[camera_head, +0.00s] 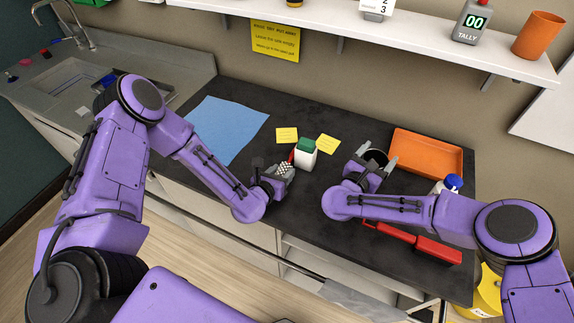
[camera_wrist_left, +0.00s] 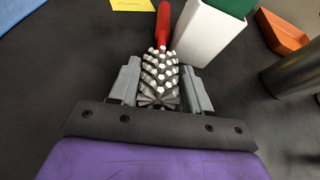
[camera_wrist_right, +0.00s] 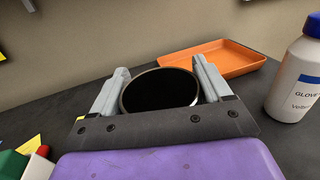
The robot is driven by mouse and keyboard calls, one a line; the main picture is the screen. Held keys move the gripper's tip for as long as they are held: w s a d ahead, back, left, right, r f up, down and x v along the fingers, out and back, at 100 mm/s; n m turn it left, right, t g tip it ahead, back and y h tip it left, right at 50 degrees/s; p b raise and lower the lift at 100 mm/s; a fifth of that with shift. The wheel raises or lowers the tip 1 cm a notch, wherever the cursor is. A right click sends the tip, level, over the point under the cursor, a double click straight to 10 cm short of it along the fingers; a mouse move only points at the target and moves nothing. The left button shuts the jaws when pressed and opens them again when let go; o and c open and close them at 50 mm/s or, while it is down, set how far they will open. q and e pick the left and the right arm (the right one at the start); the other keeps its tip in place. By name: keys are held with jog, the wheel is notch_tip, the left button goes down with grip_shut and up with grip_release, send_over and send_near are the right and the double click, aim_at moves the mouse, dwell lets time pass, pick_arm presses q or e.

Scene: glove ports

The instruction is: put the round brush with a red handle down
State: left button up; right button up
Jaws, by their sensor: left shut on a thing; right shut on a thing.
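The round brush (camera_head: 285,169) has a red handle (camera_wrist_left: 163,25) and a grey head with white bristle tufts (camera_wrist_left: 158,75). My left gripper (camera_head: 276,174) is shut on its head, and the handle points away from the gripper, beside a white container with a green lid (camera_head: 305,153). I cannot tell whether the brush touches the dark counter (camera_head: 240,100). My right gripper (camera_head: 375,164) is shut on a dark, round, cup-like thing (camera_wrist_right: 160,91) in front of the orange tray.
The orange tray (camera_head: 427,150) is at the right back; a white bottle with a blue cap (camera_head: 452,182) stands near it. A red long-handled tool (camera_head: 412,242) lies at the front right. Yellow notes (camera_head: 287,135) and a blue sheet (camera_head: 228,125) lie further left.

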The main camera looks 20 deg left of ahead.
pick_arm(q)
notch_tip(320, 180, up, 18)
dwell(0.3)
notch_tip(320, 180, down, 18)
jog(key=shift+r, duration=0.15)
dwell(0.3)
jog(key=o, duration=1.1)
jog(key=shift+o, duration=0.2)
